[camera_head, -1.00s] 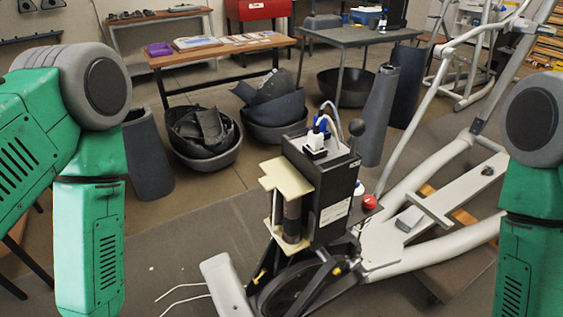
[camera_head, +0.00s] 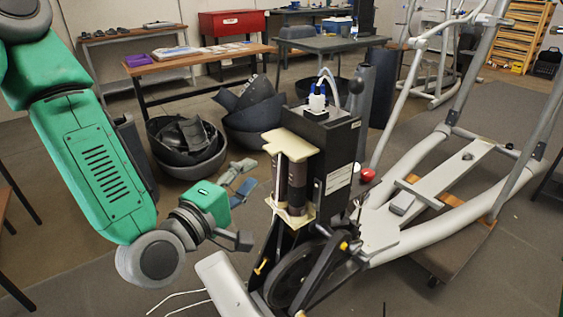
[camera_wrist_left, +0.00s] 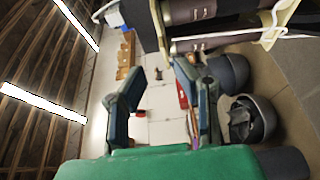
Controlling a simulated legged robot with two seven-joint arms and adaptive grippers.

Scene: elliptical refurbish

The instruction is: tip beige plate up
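The beige plate (camera_head: 288,144) lies roughly level on the front of the black box (camera_head: 335,150) of the elliptical, above dark cylinders. A second beige piece (camera_head: 286,210) sits below the cylinders. In the left wrist view, a beige edge (camera_wrist_left: 284,18) shows at the top right, partly cut off. My left gripper (camera_head: 243,208) is left of the plate and lower, near cylinder height. Its fingers are apart with nothing between them, as the left wrist view also shows (camera_wrist_left: 155,100). It appears clear of the plate. My right gripper is not in view.
The elliptical's grey rails (camera_head: 430,215) extend to the right. A red knob (camera_head: 367,175) and white plugs (camera_head: 317,104) are on or beside the black box. Dark bins of covers (camera_head: 190,165) stand behind my left arm. Loose white cables (camera_head: 180,300) lie on the floor.

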